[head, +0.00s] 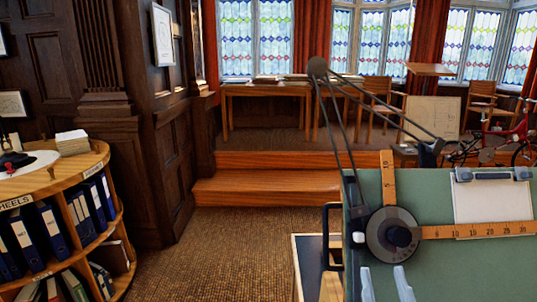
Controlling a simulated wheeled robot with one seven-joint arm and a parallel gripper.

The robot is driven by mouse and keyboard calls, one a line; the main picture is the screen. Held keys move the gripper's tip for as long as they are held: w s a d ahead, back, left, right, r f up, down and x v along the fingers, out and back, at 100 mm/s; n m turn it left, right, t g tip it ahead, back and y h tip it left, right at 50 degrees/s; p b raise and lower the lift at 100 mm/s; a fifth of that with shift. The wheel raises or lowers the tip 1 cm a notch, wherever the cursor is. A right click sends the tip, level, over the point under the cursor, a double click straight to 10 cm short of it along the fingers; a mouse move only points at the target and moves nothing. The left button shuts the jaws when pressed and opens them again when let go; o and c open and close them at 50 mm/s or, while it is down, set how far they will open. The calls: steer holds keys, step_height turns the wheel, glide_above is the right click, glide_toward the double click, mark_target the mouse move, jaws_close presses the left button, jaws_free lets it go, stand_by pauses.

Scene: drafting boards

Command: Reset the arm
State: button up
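My gripper (385,284) shows at the bottom edge, right of centre. Its two pale fingertips stand apart with nothing seen between them. They are just below the round dial head (377,243) of a drafting machine in this view. The head carries an upright wooden scale (388,175) and a level wooden scale (482,231). Dark parallel rods (342,128) run from the head up to a round joint (318,67), and more rods go down right to a bracket (428,152). Behind is a green drafting board (440,265). I cannot tell whether the fingers touch anything.
A white paper sheet (492,198) is clipped to the board. A curved wooden shelf (60,180) with blue binders stands at left. Carpet (215,255) is clear between shelf and board. Wooden steps (270,190) lead up to tables and chairs. A red bicycle (510,140) is at right.

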steer(key=s+d+f+g+y+b, duration=0.1)
steer(key=s+f+g+b, duration=0.1)
steer(key=s+f, duration=0.9)
steer(key=s+d+f+g+y+b, duration=0.1)
steer(key=s+f+g, duration=0.3)
steer(key=s+f, duration=0.8)
steer(key=s+b, duration=0.1)
steer(key=s, duration=0.7)
steer(key=shift+s+d+f+g+b, duration=0.2)
steer(key=shift+f+g+b, duration=0.1)
steer(key=shift+b, duration=0.1)
